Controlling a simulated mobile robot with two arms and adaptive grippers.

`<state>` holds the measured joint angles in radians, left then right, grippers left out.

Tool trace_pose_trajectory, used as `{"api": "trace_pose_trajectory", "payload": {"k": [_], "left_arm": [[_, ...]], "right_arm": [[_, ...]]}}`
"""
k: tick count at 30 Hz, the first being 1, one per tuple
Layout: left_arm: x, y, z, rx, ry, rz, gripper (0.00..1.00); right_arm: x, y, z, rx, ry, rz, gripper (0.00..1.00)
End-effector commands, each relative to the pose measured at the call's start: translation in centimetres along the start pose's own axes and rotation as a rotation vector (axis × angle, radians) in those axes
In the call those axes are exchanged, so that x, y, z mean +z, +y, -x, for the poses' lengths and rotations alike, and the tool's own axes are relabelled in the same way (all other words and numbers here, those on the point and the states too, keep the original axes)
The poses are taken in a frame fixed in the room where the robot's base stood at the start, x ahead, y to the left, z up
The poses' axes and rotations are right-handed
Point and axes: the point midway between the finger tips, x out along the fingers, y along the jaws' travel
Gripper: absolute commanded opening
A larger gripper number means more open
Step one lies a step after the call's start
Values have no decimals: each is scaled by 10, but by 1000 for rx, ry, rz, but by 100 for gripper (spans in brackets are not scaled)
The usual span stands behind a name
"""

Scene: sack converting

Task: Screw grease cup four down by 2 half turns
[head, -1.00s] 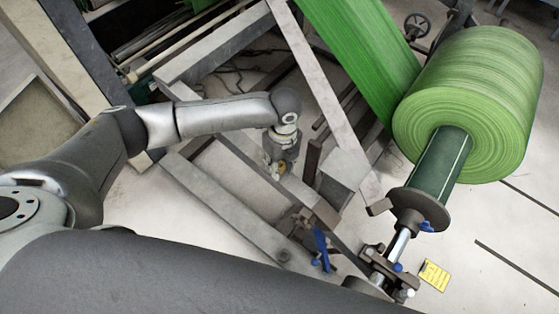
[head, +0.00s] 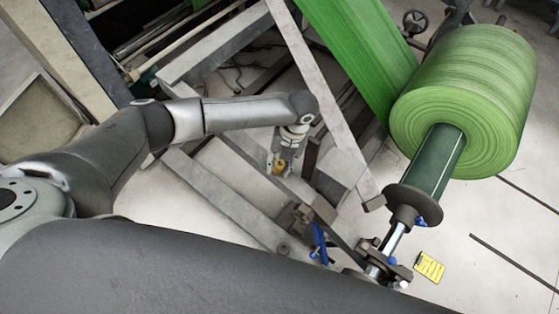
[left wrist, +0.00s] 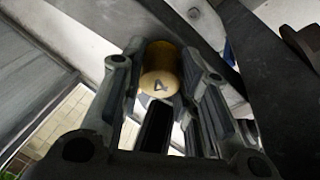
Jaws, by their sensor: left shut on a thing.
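Grease cup four (left wrist: 160,72) is a small brass-coloured cylinder with a dark "4" on its end face. In the left wrist view it sits between the fingers of my left gripper (left wrist: 162,80), which are shut on it. In the head view my left gripper (head: 279,168) points down over the grey steel frame (head: 225,195), with a bit of the yellow cup (head: 279,167) showing between its fingers. The cup's thread and its seat are hidden. My right gripper is not in view.
A large green roll (head: 460,105) on a shaft stands to the right, with green web (head: 355,50) running up from it. A blue-handled clamp (head: 319,243) is on the frame below the gripper. A yellow card (head: 429,267) lies on the floor at the lower right.

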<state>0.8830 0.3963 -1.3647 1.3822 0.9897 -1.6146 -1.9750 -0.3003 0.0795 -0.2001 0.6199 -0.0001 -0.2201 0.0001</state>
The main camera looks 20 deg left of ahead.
Motion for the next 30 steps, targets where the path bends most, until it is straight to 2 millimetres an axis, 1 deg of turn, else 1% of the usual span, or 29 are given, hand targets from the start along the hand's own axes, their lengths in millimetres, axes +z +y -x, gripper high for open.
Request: {"api": "trace_pose_trajectory", "payload": {"k": [7,19,20,24,25,30], "left_arm": [[0,0,0,11,-2,-49,6],[1,0,0,12,-3,-53,6],[1,0,0,12,-3,-53,31],[0,0,0,12,-2,-52,49],[0,0,0,12,-2,-52,51],[0,0,0,12,-2,-52,51]], "right_arm": [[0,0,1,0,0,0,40],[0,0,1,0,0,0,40],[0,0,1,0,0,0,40],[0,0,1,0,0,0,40],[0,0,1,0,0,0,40],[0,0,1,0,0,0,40]]}}
